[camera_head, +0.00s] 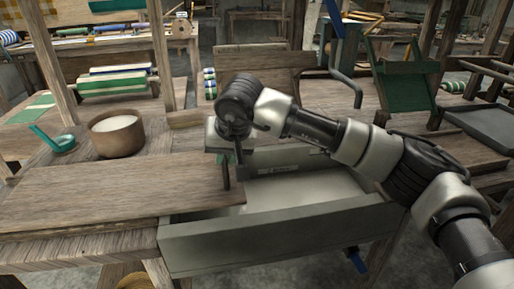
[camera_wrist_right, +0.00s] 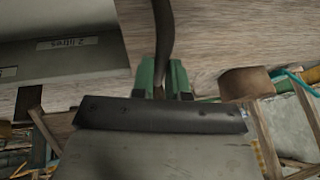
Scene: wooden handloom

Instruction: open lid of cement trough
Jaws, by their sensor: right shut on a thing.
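The grey cement trough (camera_head: 285,240) stands at the front middle of the head view. Its right part is uncovered and shows a pale inside (camera_head: 310,192). The wooden lid (camera_head: 110,197) is a flat board covering the trough's left part and reaching left over the table. A dark handle (camera_head: 227,172) stands at the lid's right end. My right gripper (camera_wrist_right: 161,82), with green fingertips, is shut on this handle in the wrist view. The wrist view also shows the lid's wood (camera_wrist_right: 220,40) and the trough (camera_wrist_right: 60,58) with a "2 litres" label. My left gripper is out of view.
A round brown pot (camera_head: 117,140) with pale contents and a small teal dish (camera_head: 63,143) stand behind the lid on the left. A wooden post (camera_head: 50,60) rises at the left. A green panel (camera_head: 404,88) and a dark tray (camera_head: 480,122) are at the right.

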